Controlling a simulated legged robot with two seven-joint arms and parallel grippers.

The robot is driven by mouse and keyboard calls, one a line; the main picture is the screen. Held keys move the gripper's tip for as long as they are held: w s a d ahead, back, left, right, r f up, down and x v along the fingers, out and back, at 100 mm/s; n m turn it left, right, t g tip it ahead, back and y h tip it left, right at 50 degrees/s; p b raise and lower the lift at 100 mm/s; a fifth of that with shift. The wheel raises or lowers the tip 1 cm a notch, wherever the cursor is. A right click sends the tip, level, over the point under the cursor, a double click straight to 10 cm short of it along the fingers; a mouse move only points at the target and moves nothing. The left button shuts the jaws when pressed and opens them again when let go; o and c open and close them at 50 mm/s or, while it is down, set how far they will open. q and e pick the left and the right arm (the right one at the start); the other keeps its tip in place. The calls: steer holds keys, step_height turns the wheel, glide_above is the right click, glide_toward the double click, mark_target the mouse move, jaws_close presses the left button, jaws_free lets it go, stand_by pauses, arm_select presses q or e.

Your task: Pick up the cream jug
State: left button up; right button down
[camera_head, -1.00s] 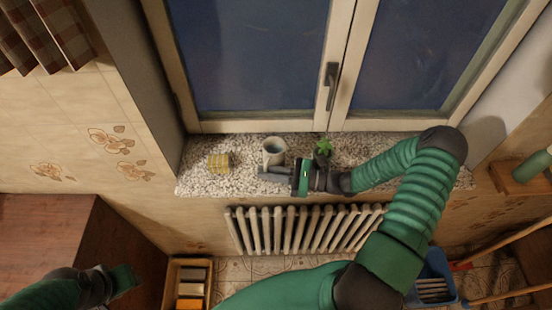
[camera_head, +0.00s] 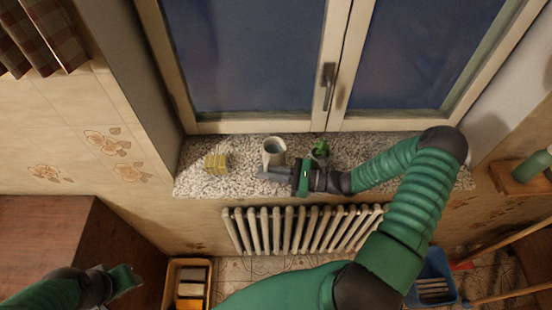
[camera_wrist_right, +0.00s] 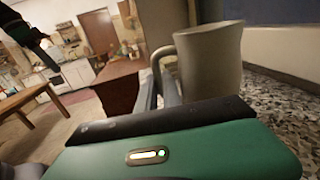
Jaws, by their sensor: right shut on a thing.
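The cream jug (camera_head: 274,158) stands upright on the speckled window sill, near the window. In the right wrist view, the jug (camera_wrist_right: 211,62) is a plain pale vessel with its handle (camera_wrist_right: 159,62) on the left. My right gripper (camera_head: 264,174) reaches in from the right along the front of the jug. In the wrist view its fingers (camera_wrist_right: 166,92) are at the handle and shut on it. The exact contact is partly hidden by the gripper body. My left gripper (camera_head: 130,279) is low at the left, away from the sill; its jaw gap is not clear.
A yellowish ribbed block (camera_head: 216,163) lies on the sill (camera_head: 195,184) left of the jug. A small green plant (camera_head: 321,149) stands right of it, close behind my right gripper. The window (camera_head: 240,60) is behind and a radiator (camera_head: 300,228) is below.

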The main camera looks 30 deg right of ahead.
steer(key=shift+d, duration=0.2)
steer(key=shift+a, duration=0.15)
steer(key=shift+r, duration=0.15)
steer(key=shift+a+r, duration=0.15)
steer(key=shift+r, duration=0.5)
step_height(320, 180, up, 2)
steer(key=shift+r+b, duration=0.1)
steer(key=shift+b, duration=0.2)
steer(key=s+a+r+b, duration=0.1)
steer(key=s+a, duration=0.2)
steer(key=s, duration=1.2)
steer(key=shift+s+r+b, duration=0.15)
steer(key=shift+s+b, duration=0.2)
